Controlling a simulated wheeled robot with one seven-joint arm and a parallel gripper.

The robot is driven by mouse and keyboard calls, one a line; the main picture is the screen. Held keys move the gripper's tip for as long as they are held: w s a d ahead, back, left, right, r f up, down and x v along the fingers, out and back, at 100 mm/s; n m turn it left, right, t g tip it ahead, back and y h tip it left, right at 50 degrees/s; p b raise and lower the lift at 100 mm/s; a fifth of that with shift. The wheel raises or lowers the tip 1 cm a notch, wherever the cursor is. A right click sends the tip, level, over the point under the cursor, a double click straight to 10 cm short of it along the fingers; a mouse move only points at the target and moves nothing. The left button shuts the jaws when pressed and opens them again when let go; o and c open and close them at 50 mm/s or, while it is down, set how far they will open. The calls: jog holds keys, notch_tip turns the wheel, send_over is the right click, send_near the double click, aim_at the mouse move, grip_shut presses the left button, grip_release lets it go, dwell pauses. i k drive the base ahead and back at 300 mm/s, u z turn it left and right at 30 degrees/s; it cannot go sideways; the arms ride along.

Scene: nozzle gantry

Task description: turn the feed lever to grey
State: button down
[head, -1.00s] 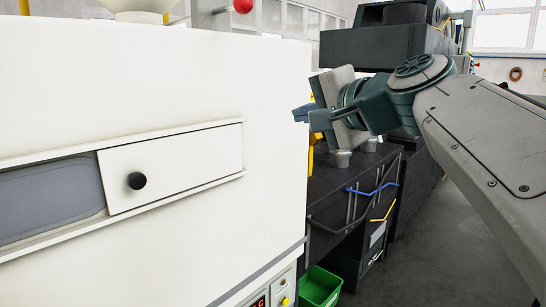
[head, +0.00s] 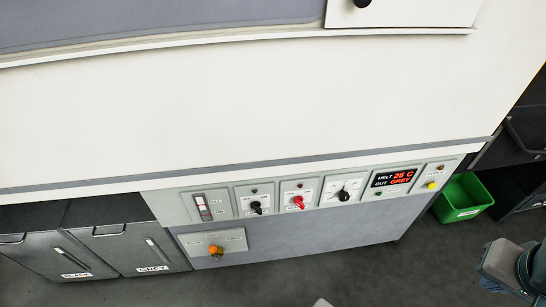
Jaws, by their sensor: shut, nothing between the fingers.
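The feed lever appears to be the orange-knobbed control (head: 215,250) on a pale plate (head: 236,243) low on the white machine, left of centre. Small labels sit on the plate on both sides of it, too small to read. Which way the lever points is not clear. The display (head: 394,179) above and to the right reads "MELT 25 C" and "OUT GREY". My gripper (head: 497,263) is at the lower right edge, well away from the lever and touching nothing visible. It is shut and empty; its fingertips are hard to make out.
A row of controls (head: 300,194) with black and red knobs runs above the lever plate. Two dark bins labelled BLACK (head: 75,276) and GREY (head: 152,269) stand at the lower left. A green bin (head: 463,198) is at the right.

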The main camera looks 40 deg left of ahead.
aim_at(213, 248)
jog(key=u, duration=1.9)
jog(key=i, duration=0.65)
jog(key=u, duration=0.35)
